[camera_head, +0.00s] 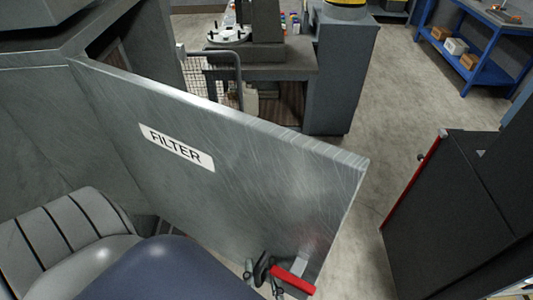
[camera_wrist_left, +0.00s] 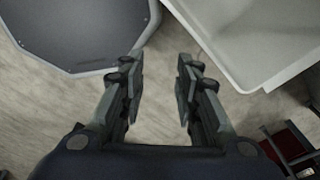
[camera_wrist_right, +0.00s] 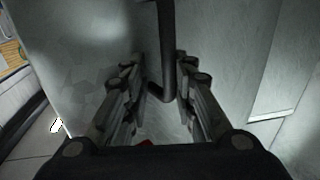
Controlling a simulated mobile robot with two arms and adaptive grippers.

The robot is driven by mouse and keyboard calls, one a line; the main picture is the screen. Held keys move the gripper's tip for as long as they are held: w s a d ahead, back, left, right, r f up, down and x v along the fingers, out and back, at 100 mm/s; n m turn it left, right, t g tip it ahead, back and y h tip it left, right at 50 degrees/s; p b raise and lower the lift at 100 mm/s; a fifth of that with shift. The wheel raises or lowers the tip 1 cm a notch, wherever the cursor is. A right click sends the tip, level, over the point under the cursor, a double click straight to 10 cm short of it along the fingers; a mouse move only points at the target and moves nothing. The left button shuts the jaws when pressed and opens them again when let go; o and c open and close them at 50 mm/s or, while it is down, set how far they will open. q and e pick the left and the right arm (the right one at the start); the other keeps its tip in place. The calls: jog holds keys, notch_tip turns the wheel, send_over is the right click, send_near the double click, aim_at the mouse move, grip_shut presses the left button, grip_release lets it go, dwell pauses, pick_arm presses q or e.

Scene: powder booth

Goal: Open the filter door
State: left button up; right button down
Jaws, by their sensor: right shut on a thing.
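The filter door (camera_head: 215,110) is a large grey metal panel with a white "FILTER" label (camera_head: 177,147). It stands swung out from the grey booth, its hinge side at the left and its free edge at the right. A handle with a red part (camera_head: 293,281) is low near the free edge. My right gripper (camera_head: 262,272) is there, shut on the handle; in the right wrist view a dark hooked bar (camera_wrist_right: 168,50) runs between its fingers (camera_wrist_right: 160,95). My left gripper (camera_wrist_left: 158,85) shows only in the left wrist view, open and empty above the floor.
A dark cabinet with a red edge (camera_head: 450,205) stands at the right, with bare floor (camera_head: 365,200) between it and the door. A grey workbench (camera_head: 270,62) stands behind the door. A blue shelf table (camera_head: 480,45) is at the far right.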

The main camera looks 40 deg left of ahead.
jog(key=shift+s+a, duration=0.25)
jog(key=c, duration=1.7)
grip_release()
jog(key=shift+o, duration=0.2)
jog(key=shift+s+a, duration=0.1)
jog(key=shift+a, duration=0.15)
jog(key=shift+d, duration=0.1)
jog(key=v, duration=1.1)
jog(key=shift+d, duration=0.45)
jog(key=shift+s, duration=0.1)
